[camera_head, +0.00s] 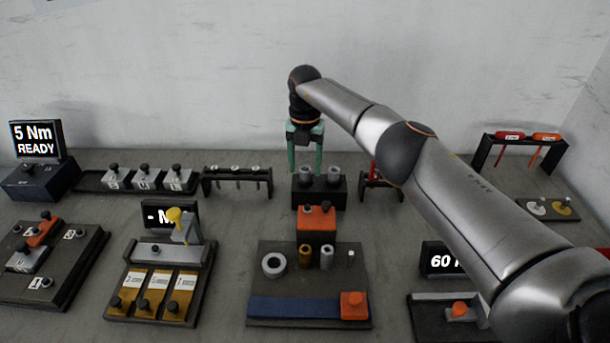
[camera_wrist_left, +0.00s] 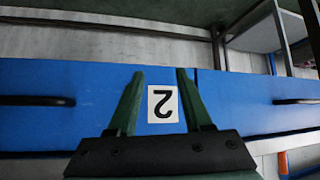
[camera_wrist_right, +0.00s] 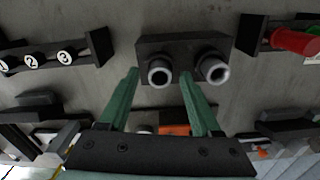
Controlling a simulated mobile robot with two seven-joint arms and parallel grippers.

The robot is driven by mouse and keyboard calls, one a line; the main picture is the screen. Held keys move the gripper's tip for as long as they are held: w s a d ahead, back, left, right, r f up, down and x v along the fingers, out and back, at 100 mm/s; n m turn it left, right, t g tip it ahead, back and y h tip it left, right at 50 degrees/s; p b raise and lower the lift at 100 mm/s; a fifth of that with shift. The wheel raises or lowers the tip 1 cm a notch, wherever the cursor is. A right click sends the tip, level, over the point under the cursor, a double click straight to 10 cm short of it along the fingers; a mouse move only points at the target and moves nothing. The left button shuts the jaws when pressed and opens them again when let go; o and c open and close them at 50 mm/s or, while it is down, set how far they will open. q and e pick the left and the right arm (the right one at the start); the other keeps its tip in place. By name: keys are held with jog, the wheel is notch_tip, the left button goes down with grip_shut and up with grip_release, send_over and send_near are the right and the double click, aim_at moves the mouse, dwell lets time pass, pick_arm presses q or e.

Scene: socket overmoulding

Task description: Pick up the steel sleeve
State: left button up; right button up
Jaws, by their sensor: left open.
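A small silver-grey cylinder (camera_head: 327,256), which looks like the steel sleeve, stands on the dark fixture plate (camera_head: 258,283), right of a brass-coloured sleeve (camera_head: 305,257). Two grey hollow cylinders also stand in a black block at the back: a left one (camera_head: 306,174) and a right one (camera_head: 334,175). My right gripper (camera_head: 305,170) is open and points down at that block, its fingers on either side of the left cylinder. In the right wrist view this cylinder (camera_wrist_right: 159,74) appears between the fingertips, not gripped. My left gripper (camera_wrist_left: 160,73) is open and empty, facing a blue front labelled 2.
A numbered rack (camera_head: 236,172) stands left of the black block. An orange block (camera_head: 317,220) stands in front of it. A red-handled tool rack (camera_head: 520,140) is at the back right. My right arm covers much of the table's right side.

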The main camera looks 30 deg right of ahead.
jog(key=c, duration=0.9)
jog(key=shift+c, duration=0.2)
jog(key=shift+r, duration=0.1)
